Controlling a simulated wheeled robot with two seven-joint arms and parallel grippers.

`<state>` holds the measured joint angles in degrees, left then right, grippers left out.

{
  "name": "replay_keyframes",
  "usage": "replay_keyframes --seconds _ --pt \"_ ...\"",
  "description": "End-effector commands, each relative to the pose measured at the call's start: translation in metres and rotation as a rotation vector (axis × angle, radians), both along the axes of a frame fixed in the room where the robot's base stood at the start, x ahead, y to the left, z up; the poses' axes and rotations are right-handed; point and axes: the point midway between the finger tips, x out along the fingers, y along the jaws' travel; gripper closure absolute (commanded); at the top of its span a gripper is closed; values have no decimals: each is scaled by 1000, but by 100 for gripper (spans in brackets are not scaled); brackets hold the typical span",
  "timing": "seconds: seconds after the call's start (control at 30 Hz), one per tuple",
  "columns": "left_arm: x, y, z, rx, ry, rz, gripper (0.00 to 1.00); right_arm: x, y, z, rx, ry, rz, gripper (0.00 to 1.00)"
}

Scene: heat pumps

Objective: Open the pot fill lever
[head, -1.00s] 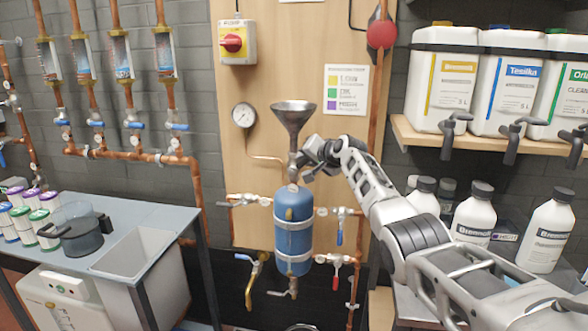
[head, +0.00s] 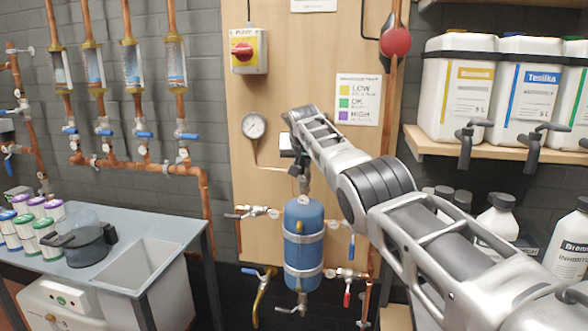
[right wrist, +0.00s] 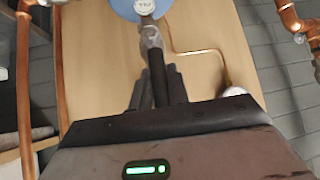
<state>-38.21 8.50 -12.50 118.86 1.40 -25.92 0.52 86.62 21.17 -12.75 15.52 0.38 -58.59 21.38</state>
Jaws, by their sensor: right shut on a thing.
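The blue pot (head: 304,240) hangs upright on the wooden board, held by metal bands. Its rounded top also shows at the upper edge of the right wrist view (right wrist: 128,9), with a white round tag (right wrist: 145,6). A grey metal valve (right wrist: 151,40) sits on the pipe at the pot's top. My right gripper (right wrist: 156,82) is shut at this valve, on the pot fill lever, which is mostly hidden between the dark fingers. In the head view my right arm covers the funnel and most of the gripper above the pot. My left gripper is not in view.
A pressure gauge (head: 254,126) and a thin copper pipe lie left of my right gripper. Side valves (head: 251,212) flank the pot. A bench with a sink (head: 135,268) stands at left. A shelf (head: 440,145) with white canisters is at right.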

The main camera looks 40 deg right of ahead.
Motion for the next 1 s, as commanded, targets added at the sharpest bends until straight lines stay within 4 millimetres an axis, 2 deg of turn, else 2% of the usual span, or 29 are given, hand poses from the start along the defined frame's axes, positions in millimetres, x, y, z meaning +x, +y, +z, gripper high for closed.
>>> replay_keyframes --seconds 0.13,0.67,0.7,0.73,1.0 --pt "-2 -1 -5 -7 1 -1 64 -3 -5 -2 -23 21 -6 100" --pt "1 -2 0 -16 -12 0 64 -5 -7 -1 -33 35 -9 100" --pt "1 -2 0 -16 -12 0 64 -5 -7 -1 -33 35 -9 72" --pt "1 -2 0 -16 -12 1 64 -5 -7 -1 -32 35 -10 63" --pt "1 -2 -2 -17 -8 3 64 -5 -7 -1 -30 32 -11 61"
